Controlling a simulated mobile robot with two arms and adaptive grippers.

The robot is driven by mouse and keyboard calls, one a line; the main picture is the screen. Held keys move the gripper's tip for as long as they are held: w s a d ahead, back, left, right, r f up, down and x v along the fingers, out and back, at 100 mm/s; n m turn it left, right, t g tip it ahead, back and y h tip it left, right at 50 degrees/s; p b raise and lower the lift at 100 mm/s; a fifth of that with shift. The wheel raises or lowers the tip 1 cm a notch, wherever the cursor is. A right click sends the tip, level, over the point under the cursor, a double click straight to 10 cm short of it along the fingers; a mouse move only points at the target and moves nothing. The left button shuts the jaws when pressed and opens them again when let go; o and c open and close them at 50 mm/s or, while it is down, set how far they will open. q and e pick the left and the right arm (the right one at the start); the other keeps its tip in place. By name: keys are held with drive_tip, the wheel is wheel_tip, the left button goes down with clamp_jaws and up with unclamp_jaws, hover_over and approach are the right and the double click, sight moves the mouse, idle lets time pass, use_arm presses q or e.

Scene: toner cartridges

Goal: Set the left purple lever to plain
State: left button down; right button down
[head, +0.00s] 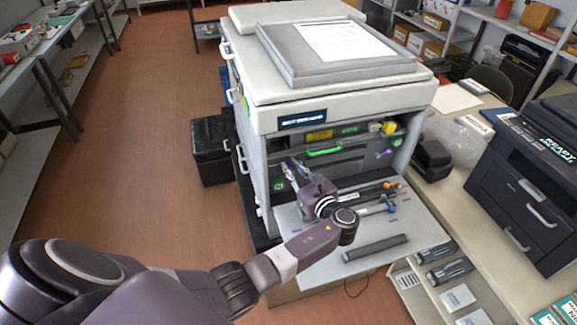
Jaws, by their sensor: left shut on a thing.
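The large white printer stands with its front door (425,232) folded down, opening its dark inside. My left gripper (287,170) reaches into the left side of this opening and is shut at the spot of the left purple lever. The lever is hidden by the gripper, so its setting cannot be read. Another purple lever (384,154) shows at the right side of the opening, clear of the gripper. A green handle (325,152) lies between them, higher up. My right gripper is not in view.
On the lowered door lie a dark grey bar (375,248) and rods with orange and blue ends (390,206). A dark printer (535,190) stands on the right-hand table. A black box (211,150) stands left of the white printer. The floor at left is clear.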

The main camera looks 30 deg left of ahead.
use_arm(q)
drive_tip(key=shift+w+d+m+y, duration=0.15)
drive_tip(key=shift+w+d+m, duration=0.15)
drive_tip(key=shift+m, duration=0.5)
drive_tip(key=shift+w+d+m+y, duration=0.15)
drive_tip(key=shift+w+d+m, duration=0.1)
drive_tip(key=shift+m, duration=0.55)
drive_tip(key=c, duration=2.2)
unclamp_jaws()
drive_tip(key=shift+o, duration=0.2)
drive_tip(key=v, duration=1.2)
